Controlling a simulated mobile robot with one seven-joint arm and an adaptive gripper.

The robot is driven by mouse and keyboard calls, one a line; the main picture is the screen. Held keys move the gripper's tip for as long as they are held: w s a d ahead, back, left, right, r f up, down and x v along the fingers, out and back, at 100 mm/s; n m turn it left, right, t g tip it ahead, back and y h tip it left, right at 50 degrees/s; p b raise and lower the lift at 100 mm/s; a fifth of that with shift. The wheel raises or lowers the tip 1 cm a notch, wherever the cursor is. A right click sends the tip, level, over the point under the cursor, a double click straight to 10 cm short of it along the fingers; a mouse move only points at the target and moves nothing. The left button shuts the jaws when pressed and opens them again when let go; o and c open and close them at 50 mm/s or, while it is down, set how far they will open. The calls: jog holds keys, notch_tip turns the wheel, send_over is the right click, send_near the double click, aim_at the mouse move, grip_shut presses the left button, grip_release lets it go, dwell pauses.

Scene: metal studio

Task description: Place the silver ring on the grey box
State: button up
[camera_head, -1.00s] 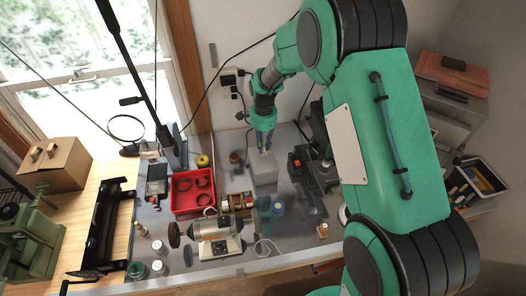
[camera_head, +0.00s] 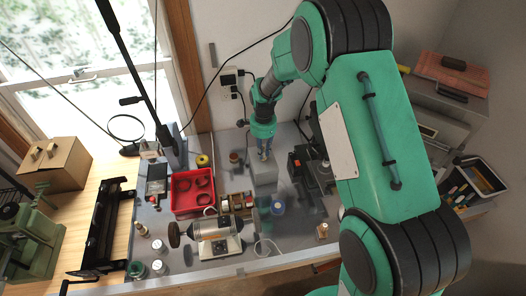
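The grey box (camera_head: 265,176) stands on the workbench near the back, right of the red tray. My gripper (camera_head: 264,156) points down directly over the top of the grey box, very close to it. Whether it touches the box cannot be told. The fingers are too small to show whether they are open or shut. I cannot make out the silver ring; it may be hidden at the fingertips or too small to see.
A motor-like machine (camera_head: 212,228) stands in front. Dark equipment (camera_head: 303,166) stands close on the right. A yellow roll (camera_head: 202,160) sits behind the tray.

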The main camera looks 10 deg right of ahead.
jog(key=o, duration=0.4)
notch_tip(320, 180, up, 11)
jog(key=shift+r, duration=0.65)
dwell(0.8)
